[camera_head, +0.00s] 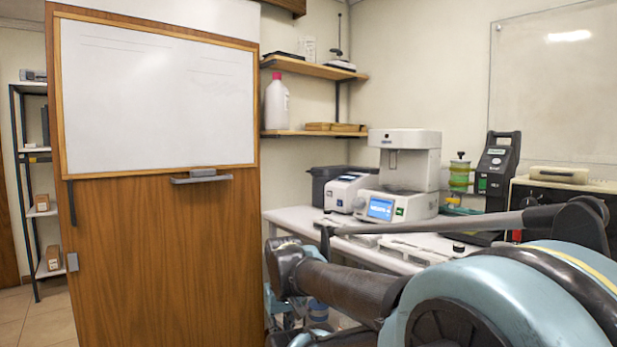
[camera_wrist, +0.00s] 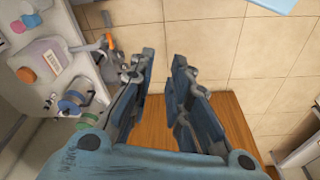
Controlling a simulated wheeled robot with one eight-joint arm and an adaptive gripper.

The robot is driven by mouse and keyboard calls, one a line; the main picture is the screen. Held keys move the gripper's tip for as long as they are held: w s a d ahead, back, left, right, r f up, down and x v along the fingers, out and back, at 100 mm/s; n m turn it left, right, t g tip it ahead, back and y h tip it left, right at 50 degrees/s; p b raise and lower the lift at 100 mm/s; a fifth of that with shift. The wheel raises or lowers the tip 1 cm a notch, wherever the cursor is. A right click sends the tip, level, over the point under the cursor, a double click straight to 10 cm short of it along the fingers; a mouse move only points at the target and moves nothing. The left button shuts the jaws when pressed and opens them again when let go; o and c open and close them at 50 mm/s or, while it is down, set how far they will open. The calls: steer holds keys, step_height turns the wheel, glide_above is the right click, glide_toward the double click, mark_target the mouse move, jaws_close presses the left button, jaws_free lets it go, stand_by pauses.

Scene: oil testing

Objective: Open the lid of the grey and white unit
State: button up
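Two units on the white bench fit grey and white in the head view. One is a low box-shaped unit (camera_head: 347,191) with a small front display. The other is a taller instrument (camera_head: 412,160) with a lit blue screen and a block-like top. I cannot tell which one the task means, and I see no lid clearly raised on either. My gripper (camera_wrist: 163,62) is open in the wrist view, with nothing between its blue fingers. It points down past the bench's edge, apart from both units. In the head view my arm covers much of the lower right.
A wooden cabinet with a whiteboard (camera_head: 155,95) stands at the left. A black-fronted device (camera_head: 497,165) and a green-ringed container (camera_head: 459,175) stand right of the instrument.

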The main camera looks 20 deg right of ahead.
steer(key=w+d+r+n+h, duration=0.1)
steer(key=w+d+r+h, duration=0.4)
steer(key=w+r, duration=0.75)
steer(key=w+d+r+n+h, duration=0.1)
steer(key=w+d+r+h, duration=0.1)
steer(key=w+d+r, duration=0.8)
steer(key=w+r+t+h, duration=0.1)
steer(key=w+r, duration=0.2)
steer(key=w, duration=0.5)
steer(key=w+d+r+h, duration=0.1)
steer(key=w+r+h, duration=0.1)
steer(key=w+r, duration=0.35)
steer(key=w+r+t+h, duration=0.1)
steer(key=w+r, duration=0.1)
steer(key=w, duration=0.7)
steer(key=n+t+h, duration=0.1)
steer(key=n+h, duration=0.1)
steer(key=h, duration=0.1)
glide_toward(309, 172)
steer(key=x, duration=1)
steer(key=shift+d+f, duration=0.15)
steer(key=shift+d, duration=0.15)
steer(key=shift+c, duration=0.2)
